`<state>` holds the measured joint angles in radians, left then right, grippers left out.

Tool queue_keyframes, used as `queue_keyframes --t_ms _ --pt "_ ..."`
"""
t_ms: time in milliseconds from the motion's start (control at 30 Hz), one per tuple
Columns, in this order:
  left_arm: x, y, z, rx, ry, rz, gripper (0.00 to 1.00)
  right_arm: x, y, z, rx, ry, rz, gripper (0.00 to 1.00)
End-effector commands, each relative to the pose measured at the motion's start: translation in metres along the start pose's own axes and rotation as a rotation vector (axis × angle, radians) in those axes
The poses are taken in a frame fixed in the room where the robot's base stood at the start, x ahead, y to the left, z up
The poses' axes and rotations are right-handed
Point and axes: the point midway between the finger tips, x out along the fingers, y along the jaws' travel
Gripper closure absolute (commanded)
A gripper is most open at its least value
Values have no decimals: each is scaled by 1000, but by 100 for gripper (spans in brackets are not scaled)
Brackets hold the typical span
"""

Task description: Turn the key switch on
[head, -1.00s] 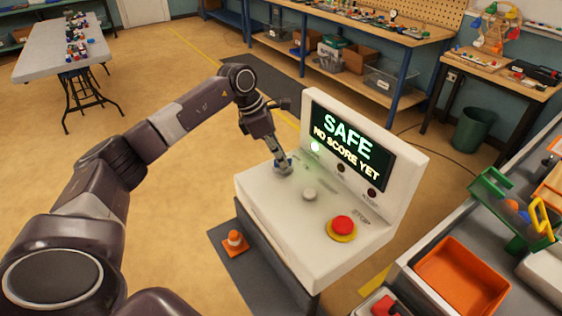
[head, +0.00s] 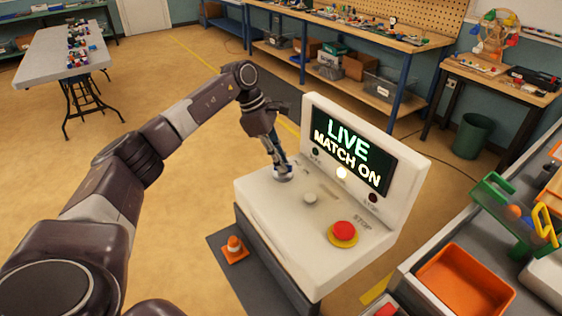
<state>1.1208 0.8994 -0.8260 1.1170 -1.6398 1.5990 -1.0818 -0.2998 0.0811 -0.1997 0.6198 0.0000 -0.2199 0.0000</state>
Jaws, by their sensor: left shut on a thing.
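The white control console (head: 290,222) stands in the middle of the view. My left gripper (head: 282,172) points down at the key switch (head: 281,178) at the console's left end and is shut on it. The fingers hide most of the switch. The console's screen (head: 347,147) reads "LIVE MATCH ON". My right gripper is not in view.
A small grey knob (head: 310,200) and a red stop button (head: 343,231) on a yellow base sit right of the switch. An orange bin (head: 464,283) is on the right-hand bench. Open floor lies left.

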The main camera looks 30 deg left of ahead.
Motion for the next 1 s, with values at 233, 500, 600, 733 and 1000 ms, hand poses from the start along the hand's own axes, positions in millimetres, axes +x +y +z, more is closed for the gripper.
queue_keyframes --t_ms 233,500,600,733,1000 --pt "-2 1 1 2 -1 5 83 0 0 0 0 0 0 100" --pt "-1 0 0 1 0 3 72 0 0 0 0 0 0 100" --pt "-1 0 0 1 0 2 72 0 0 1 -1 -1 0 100" --pt "-10 1 0 0 0 4 72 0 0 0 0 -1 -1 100" --pt "-64 2 0 0 -2 7 72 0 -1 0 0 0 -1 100"
